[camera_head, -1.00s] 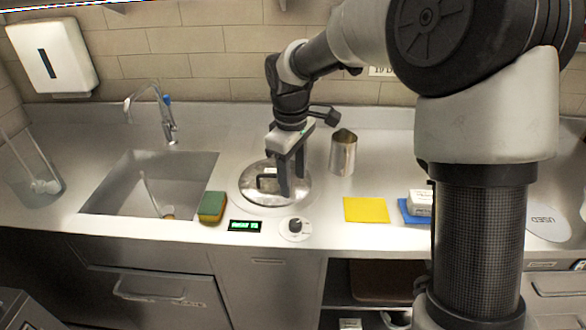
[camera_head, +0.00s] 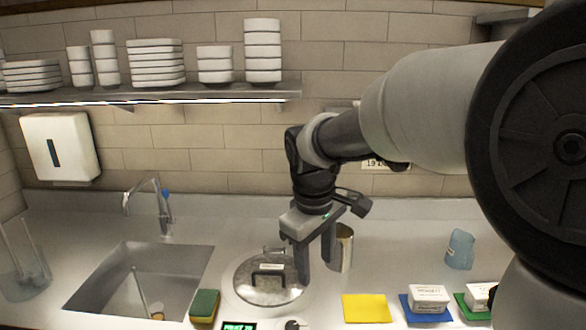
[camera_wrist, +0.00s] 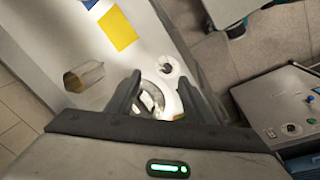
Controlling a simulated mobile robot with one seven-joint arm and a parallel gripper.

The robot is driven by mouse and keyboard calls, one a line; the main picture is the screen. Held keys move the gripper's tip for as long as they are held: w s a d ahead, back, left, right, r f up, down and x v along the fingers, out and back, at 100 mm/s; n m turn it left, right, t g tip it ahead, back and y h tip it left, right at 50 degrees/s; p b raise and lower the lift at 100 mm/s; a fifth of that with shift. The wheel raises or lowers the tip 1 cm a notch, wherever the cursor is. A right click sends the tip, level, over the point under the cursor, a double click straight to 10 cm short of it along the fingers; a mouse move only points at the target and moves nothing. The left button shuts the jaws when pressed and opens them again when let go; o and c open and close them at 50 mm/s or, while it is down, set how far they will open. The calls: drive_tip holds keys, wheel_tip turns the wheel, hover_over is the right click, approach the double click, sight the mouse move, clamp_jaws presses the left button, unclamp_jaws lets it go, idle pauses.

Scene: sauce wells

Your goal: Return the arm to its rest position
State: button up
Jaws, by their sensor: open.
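My gripper (camera_head: 317,268) is open and empty, fingers pointing down, in the head view. It appears in front of the right edge of the round metal lid (camera_head: 262,290) on the counter. The lid has a dark handle and stands apart from the fingers as far as I can see. In the wrist view my open fingers (camera_wrist: 157,88) frame part of the lid below, with nothing between them. My arm reaches in from the right and hides part of the counter and wall.
A metal pitcher (camera_head: 346,250) stands just behind my gripper. A green-yellow sponge (camera_head: 204,306) lies left of the lid, beside the sink (camera_head: 135,275). A shelf (camera_head: 200,95) holds stacked white dishes.

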drive_tip(key=s+d+r+m+t+p, duration=0.1)
drive_tip(key=s+d+r+m+t, duration=0.1)
drive_tip(key=s, duration=0.7)
drive_tip(key=s+d+r+m+t+p, duration=0.1)
drive_tip(key=s+d+r+m, duration=0.3)
drive_tip(key=s+d+m, duration=0.3)
drive_tip(key=shift+s+d+r+t+y, duration=0.3)
drive_tip(key=shift+s+d+r+t, duration=0.1)
drive_tip(key=shift+s, duration=0.65)
